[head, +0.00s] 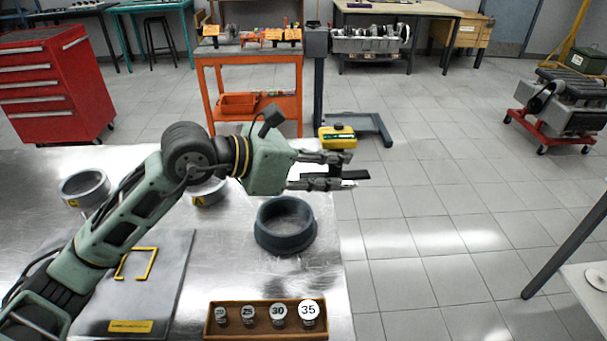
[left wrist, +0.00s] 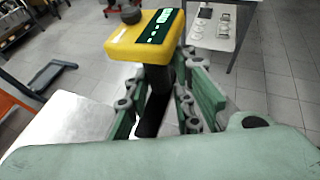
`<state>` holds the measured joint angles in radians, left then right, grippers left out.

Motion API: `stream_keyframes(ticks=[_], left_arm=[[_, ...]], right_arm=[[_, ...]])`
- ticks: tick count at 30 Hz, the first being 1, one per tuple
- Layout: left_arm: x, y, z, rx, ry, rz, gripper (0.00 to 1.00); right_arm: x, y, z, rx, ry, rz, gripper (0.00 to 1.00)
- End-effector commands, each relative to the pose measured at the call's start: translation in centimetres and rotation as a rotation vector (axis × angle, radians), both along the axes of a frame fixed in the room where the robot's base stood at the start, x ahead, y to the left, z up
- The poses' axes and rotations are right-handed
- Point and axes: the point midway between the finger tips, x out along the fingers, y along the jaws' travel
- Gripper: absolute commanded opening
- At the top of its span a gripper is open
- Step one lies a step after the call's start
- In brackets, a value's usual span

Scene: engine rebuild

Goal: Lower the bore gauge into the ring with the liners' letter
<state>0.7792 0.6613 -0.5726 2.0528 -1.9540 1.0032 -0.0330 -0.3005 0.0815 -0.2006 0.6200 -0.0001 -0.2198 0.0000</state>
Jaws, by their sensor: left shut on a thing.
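The bore gauge has a yellow head (head: 337,137) with a dark handle below it. My left gripper (head: 345,171) is shut on the handle and holds the gauge above and to the right of the dark ring, near the bench's right edge. In the left wrist view the yellow gauge head (left wrist: 145,36) with a green display stands above the fingers (left wrist: 160,100). The dark ring (head: 285,240) sits open on the bench. Two grey rings, left (head: 84,190) and middle (head: 209,194), carry yellow tags; their letters are too small to read. My arm partly hides the middle one.
A brown tray (head: 213,325) of numbered pieces lies at the bench's front. A grey mat (head: 172,280) with a yellow outline and yellow label lies left of it. The steel bench (head: 240,270) ends right of the dark ring. Open floor (head: 430,230) lies beyond.

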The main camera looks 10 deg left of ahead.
Motion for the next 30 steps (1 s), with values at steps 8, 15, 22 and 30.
stream_keyframes(ticks=[8, 15, 22, 30], left_arm=[[0.0, -1.6, 1.4, -0.004, -0.004, 0.0, 0.0], [0.0, -1.6, 2.6, -0.002, -0.002, 0.0, 0.0], [0.0, -1.6, 3.7, -0.003, -0.003, 0.001, 0.0], [0.1, -1.5, 4.1, -0.003, -0.002, 0.002, 0.0]], right_arm=[[0.0, 0.1, 0.0, 0.001, 0.0, 0.0, 0.4], [0.0, 0.2, 0.5, 0.002, -0.001, -0.001, 0.4], [0.1, 0.3, 1.0, 0.003, 0.0, -0.002, 0.4], [0.1, 0.2, 1.3, 0.002, -0.001, -0.002, 0.4]])
